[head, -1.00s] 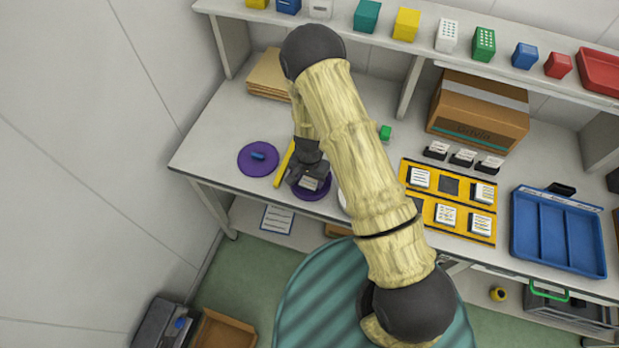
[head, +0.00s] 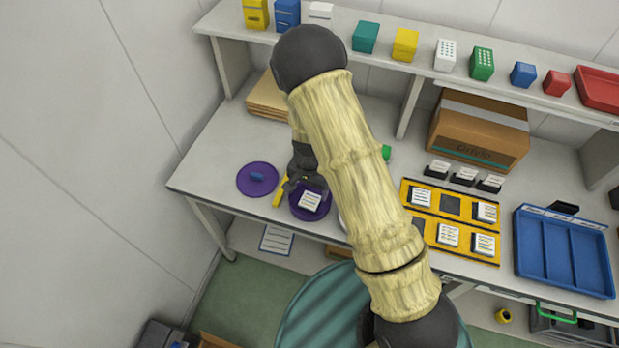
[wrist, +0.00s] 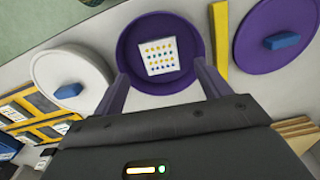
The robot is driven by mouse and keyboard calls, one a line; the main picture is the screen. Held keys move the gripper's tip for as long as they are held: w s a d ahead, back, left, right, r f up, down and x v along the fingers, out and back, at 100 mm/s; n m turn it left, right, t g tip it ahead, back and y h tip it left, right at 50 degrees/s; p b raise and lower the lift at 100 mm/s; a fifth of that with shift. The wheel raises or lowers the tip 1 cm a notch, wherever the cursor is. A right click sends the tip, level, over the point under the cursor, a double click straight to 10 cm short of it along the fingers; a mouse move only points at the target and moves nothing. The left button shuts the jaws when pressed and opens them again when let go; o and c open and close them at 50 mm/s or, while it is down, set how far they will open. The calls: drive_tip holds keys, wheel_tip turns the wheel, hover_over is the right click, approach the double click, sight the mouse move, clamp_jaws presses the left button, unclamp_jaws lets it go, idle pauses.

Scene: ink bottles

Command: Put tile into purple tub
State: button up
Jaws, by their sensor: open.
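The tile (wrist: 160,57) is a white square with rows of yellow and blue dots. It lies inside the round purple tub (wrist: 127,38), apart from the wall. In the head view the tile (head: 311,201) also shows within the purple tub (head: 297,211). My gripper (wrist: 160,75) is open and empty, with its two purple fingers spread at the near side of the tub. In the head view my gripper (head: 296,182) is just behind the tub, partly hidden by my arm.
A purple lid with a blue knob (head: 257,178) lies to the left, with a yellow strip (head: 281,190) between it and the tub. A white lid (wrist: 50,63) lies on the tub's other side. A yellow tile tray (head: 424,228) and blue tray (head: 565,255) are farther right.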

wheel_tip(320, 180, up, 6)
drive_tip(key=shift+b, duration=0.45)
drive_tip(key=shift+w, duration=0.1)
drive_tip(key=shift+s, duration=0.2)
drive_tip(key=s+d+r+n+t, duration=0.1)
drive_tip(key=s+d+r+n, duration=0.1)
drive_tip(key=s+d+r, duration=0.4)
drive_tip(key=s+d+r+n+t, duration=0.1)
drive_tip(key=s+d+r+n, duration=0.2)
drive_tip(key=r, duration=0.7)
drive_tip(key=s+d, duration=0.2)
drive_tip(key=d, duration=0.2)
drive_tip(key=shift+s+d+r+t, duration=0.2)
drive_tip(key=shift+s+d+t, duration=0.1)
drive_tip(key=shift+s+d, duration=0.1)
